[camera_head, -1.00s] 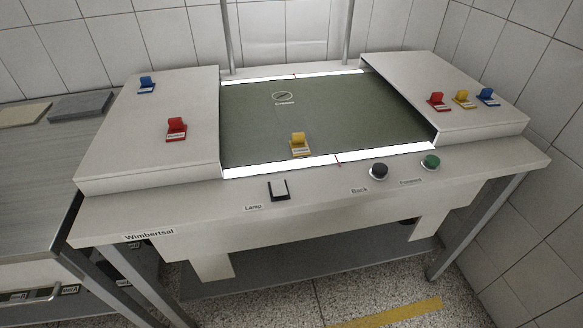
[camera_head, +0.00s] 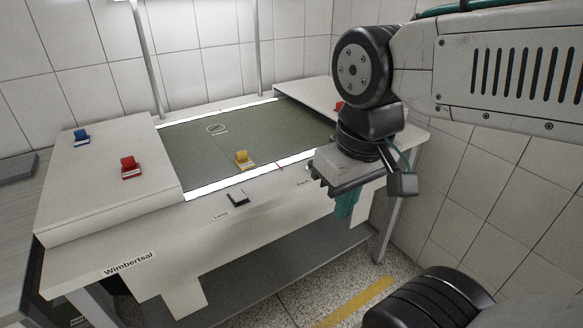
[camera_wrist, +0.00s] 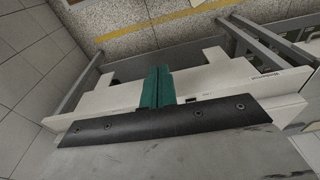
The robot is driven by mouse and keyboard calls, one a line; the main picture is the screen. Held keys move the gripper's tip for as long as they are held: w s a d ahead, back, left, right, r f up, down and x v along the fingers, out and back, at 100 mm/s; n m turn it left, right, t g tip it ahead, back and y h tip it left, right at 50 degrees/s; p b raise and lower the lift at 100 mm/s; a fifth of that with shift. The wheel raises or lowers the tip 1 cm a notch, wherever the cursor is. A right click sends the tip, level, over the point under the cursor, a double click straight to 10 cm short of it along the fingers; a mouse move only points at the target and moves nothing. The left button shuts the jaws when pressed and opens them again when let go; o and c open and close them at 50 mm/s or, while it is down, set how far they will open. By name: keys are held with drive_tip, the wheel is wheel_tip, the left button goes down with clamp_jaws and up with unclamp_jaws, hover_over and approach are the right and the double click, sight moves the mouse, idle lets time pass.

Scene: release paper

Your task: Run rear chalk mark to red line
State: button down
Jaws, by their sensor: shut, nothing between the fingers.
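A pale oval chalk mark (camera_head: 217,129) lies on the green sheet (camera_head: 195,150) towards its rear left. A short red line (camera_head: 279,166) shows on the bright front strip. A yellow clip-like piece (camera_head: 243,159) stands on the sheet near that strip. My gripper (camera_head: 346,205) has teal fingers, shut with nothing between them, in front of the table's right front edge. The fingers also show in the wrist view (camera_wrist: 157,88), pressed together.
The lamp switch (camera_head: 238,198) sits on the front ledge. A blue piece (camera_head: 81,139) and a red piece (camera_head: 130,168) stand on the left white panel (camera_head: 95,195). Another red piece (camera_head: 339,106) is partly hidden on the right panel. A tiled wall is close on the right.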

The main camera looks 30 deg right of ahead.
drive_tip(key=shift+w, duration=0.1)
drive_tip(key=w+d+m+t+y, duration=0.1)
drive_tip(key=w+m+t+y, duration=0.3)
drive_tip(key=w+m, duration=1.05)
drive_tip(key=w+d+f+m+t+h, duration=0.1)
drive_tip(key=w+d+f+m, duration=0.2)
drive_tip(key=w+d, duration=0.6)
drive_tip(key=w+d+f+m+t+h, duration=0.1)
drive_tip(key=w+d+f+m+t, duration=0.1)
drive_tip(key=w+d+f+m, duration=0.2)
drive_tip(key=w+d+m, duration=0.3)
drive_tip(key=w+d, duration=0.3)
drive_tip(key=shift+w+t, duration=0.2)
drive_tip(key=shift+t, duration=0.1)
drive_tip(key=shift+f, duration=0.1)
drive_tip(key=shift+f, duration=4.3)
